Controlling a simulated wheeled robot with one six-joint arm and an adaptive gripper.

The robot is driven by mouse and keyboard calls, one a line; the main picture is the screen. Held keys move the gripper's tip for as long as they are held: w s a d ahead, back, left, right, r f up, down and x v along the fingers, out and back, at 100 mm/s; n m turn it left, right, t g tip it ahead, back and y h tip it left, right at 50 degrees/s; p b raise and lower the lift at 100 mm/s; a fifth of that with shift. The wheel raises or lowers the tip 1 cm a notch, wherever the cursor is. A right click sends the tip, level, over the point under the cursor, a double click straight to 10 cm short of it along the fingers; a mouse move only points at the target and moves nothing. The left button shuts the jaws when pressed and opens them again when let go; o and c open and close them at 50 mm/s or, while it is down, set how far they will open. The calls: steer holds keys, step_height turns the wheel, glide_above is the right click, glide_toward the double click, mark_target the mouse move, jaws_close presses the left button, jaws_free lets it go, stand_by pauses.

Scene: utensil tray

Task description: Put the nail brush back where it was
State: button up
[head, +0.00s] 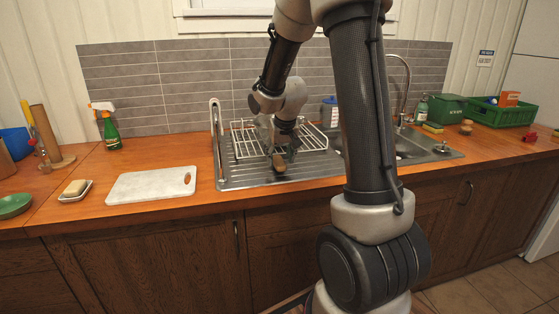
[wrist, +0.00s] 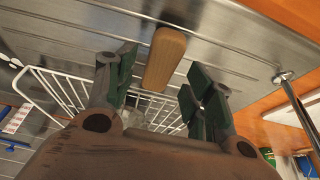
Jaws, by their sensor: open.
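The nail brush (head: 279,166) appears as a small brown wooden block lying on the steel drainboard (head: 236,178), near its front edge and in front of the wire rack. In the wrist view its pale wooden back (wrist: 165,58) shows between the tips of my open fingers, with a gap on each side. My gripper (head: 277,153) points down over the drainboard, close to the brush; its fingers (wrist: 160,76) do not appear to touch it. The brush's bristles are hidden.
A white wire dish rack (head: 306,131) stands behind my gripper. A steel post (head: 216,142) rises at the drainboard's left. A white board (head: 152,186) and soap on a dish (head: 77,189) lie left. The sink (head: 408,151) and a green crate (head: 500,112) are right.

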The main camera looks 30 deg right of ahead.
steer(key=v, duration=1)
steer(key=s+a+r+n, duration=0.1)
steer(key=s+a+r, duration=0.1)
steer(key=s, duration=1)
steer(key=s+a+r+n+y, duration=0.1)
steer(key=s+a+r+n, duration=0.1)
steer(key=s, duration=1.1)
steer(key=shift+s+a+r, duration=0.35)
steer(key=shift+a+r, duration=0.05)
steer(key=shift+a, duration=0.5)
